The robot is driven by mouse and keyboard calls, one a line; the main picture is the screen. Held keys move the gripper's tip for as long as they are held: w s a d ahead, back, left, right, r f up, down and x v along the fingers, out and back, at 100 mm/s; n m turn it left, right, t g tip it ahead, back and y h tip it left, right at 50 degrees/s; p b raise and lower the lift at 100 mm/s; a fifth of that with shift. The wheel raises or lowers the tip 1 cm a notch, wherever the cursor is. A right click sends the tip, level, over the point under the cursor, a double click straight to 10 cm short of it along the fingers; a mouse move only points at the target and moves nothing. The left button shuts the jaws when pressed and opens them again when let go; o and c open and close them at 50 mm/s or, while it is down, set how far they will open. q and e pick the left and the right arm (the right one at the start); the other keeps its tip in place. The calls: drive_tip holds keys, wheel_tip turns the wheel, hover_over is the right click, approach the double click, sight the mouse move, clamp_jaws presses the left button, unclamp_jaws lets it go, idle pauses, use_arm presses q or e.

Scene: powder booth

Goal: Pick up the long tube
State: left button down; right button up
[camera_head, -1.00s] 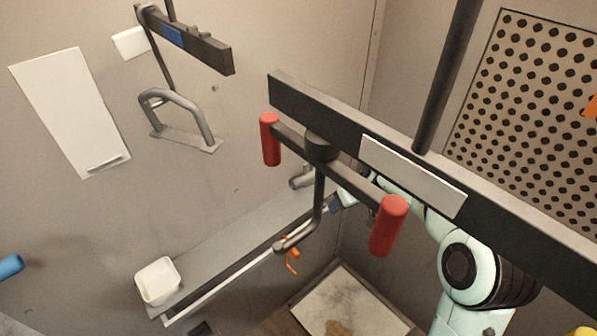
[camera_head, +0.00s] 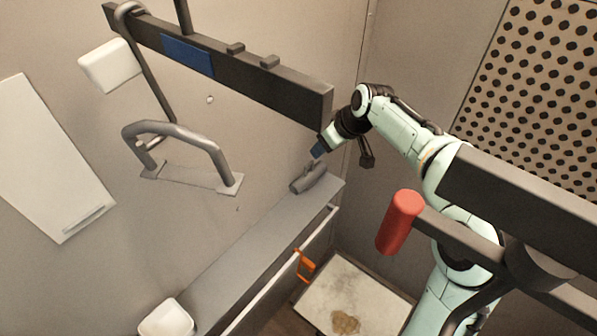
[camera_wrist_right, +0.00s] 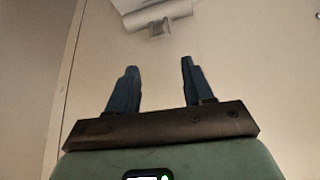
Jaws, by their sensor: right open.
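A grey tube-like piece (camera_head: 308,177) lies at the far end of the grey shelf, beside the wall; its full length is hard to judge. In the right wrist view a grey cylinder with a small block under it (camera_wrist_right: 160,14) shows at the top, beyond the fingertips. My right gripper (camera_head: 318,152) is just above the piece in the head view, its blue fingers pointing down toward it. In the wrist view the right gripper (camera_wrist_right: 157,64) is open, with nothing between its fingers. My left gripper is not in view.
The grey shelf (camera_head: 245,245) has a white tub (camera_head: 166,318) at its near end and an orange hook (camera_head: 305,265) on its front. A dark hanging bar (camera_head: 270,92) ends close to my right wrist. The middle of the shelf is clear.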

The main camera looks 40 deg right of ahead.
approach(310, 165)
drive_tip(key=x, duration=0.5)
drive_tip(key=shift+d, duration=0.15)
drive_tip(key=x, duration=0.4)
drive_tip(key=shift+w+f, duration=0.15)
drive_tip(key=shift+f, duration=0.05)
drive_tip(key=shift+r, duration=0.1)
clamp_jaws()
